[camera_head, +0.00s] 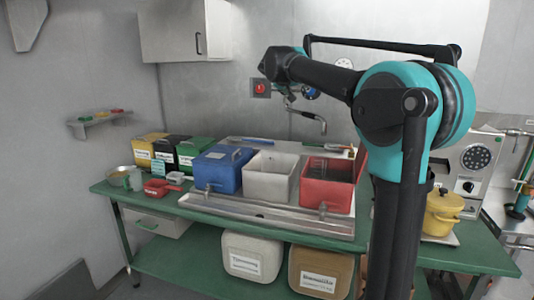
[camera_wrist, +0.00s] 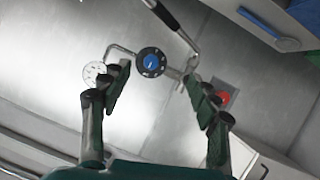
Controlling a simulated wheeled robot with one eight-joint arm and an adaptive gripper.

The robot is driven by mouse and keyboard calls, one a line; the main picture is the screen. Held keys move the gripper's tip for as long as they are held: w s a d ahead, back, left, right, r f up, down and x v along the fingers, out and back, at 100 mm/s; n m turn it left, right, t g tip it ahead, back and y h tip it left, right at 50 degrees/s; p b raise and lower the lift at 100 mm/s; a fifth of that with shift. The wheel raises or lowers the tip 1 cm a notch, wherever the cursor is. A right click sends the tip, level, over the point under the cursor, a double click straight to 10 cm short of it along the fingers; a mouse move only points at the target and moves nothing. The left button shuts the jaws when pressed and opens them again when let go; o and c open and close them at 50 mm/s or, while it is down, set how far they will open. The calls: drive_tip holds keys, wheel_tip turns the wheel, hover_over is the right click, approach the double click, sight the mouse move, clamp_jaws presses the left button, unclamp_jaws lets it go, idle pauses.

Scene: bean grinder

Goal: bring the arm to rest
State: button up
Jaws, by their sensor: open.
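My arm shows in black and teal at the right of the head view, raised above the green table (camera_head: 160,258). Its forearm reaches to the left in front of the wall, and its end is near the wall taps. In the wrist view my gripper (camera_wrist: 162,88) is open, its two dark green fingers well apart with nothing held between them. Beyond the fingers the wrist view shows the metal wall with a blue dial (camera_wrist: 151,62), a round white gauge (camera_wrist: 94,73) and a red button (camera_wrist: 223,97). The fingers do not show clearly in the head view.
Blue (camera_head: 217,170), white (camera_head: 269,178) and red (camera_head: 328,190) bins stand on the table's metal tray. A red scoop (camera_head: 160,188) and a metal cup (camera_head: 125,179) are at the left end. A yellow pot (camera_head: 442,212) stands right of my arm. A cabinet (camera_head: 185,30) hangs at upper left.

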drive_tip(key=s+d+f+g+y, duration=0.1)
drive_tip(key=s+d+f+g, duration=0.15)
drive_tip(key=s+f, duration=0.6)
drive_tip(key=s+d+f+g, duration=0.1)
drive_tip(key=s+d+f, duration=0.35)
drive_tip(key=f, duration=0.65)
drive_tip(key=s+d+f+g+y, duration=0.1)
drive_tip(key=s+d+f+g, duration=0.15)
drive_tip(key=s+f, duration=0.6)
drive_tip(key=s+a+f+n+g+y, duration=0.1)
drive_tip(key=s+f+g+y, duration=0.1)
drive_tip(key=s+f, duration=2)
drive_tip(key=shift+s+a+n+y, duration=0.25)
drive_tip(key=shift+s+n+y, duration=0.15)
drive_tip(key=shift+y, duration=0.3)
